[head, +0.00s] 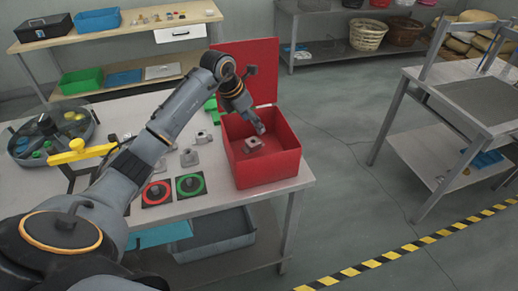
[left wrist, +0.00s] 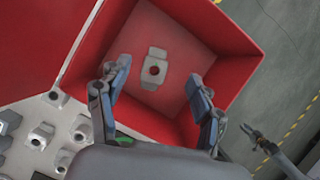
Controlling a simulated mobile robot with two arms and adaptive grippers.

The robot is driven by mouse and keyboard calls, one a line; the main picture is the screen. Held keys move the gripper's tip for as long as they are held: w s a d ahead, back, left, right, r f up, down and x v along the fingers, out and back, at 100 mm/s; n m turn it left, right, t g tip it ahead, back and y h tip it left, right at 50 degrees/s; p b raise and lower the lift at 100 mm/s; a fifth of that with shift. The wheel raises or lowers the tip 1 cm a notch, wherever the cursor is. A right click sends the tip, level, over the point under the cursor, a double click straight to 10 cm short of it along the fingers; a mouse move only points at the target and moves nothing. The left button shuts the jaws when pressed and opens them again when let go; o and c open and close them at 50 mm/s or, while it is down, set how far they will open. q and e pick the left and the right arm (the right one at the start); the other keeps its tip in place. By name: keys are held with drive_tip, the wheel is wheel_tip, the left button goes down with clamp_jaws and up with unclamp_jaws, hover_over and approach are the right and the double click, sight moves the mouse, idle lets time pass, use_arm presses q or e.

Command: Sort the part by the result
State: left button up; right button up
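A grey metal part (head: 254,144) with a dark round hole lies on the floor of an open red box (head: 266,172) at the table's right end. It also shows in the left wrist view (left wrist: 154,68). My left gripper (head: 260,128) is over the box. In the left wrist view its two fingers (left wrist: 155,103) are spread wide with nothing between them, and the part is beyond the tips. A dark gripper, seemingly my right one (left wrist: 254,134), shows at the right of the wrist view; its opening is unclear.
Several similar grey parts (head: 189,158) stand left of the box. A red-ringed pad (head: 157,194) and a green-ringed pad (head: 190,187) lie at the table's front. A round divided tray (head: 20,155) and a yellow object (head: 77,151) are at left.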

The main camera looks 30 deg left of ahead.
use_arm(q)
drive_tip(key=v, duration=1.2)
use_arm(e)
drive_tip(key=shift+a, duration=0.25)
use_arm(q)
drive_tip(key=shift+a, duration=0.1)
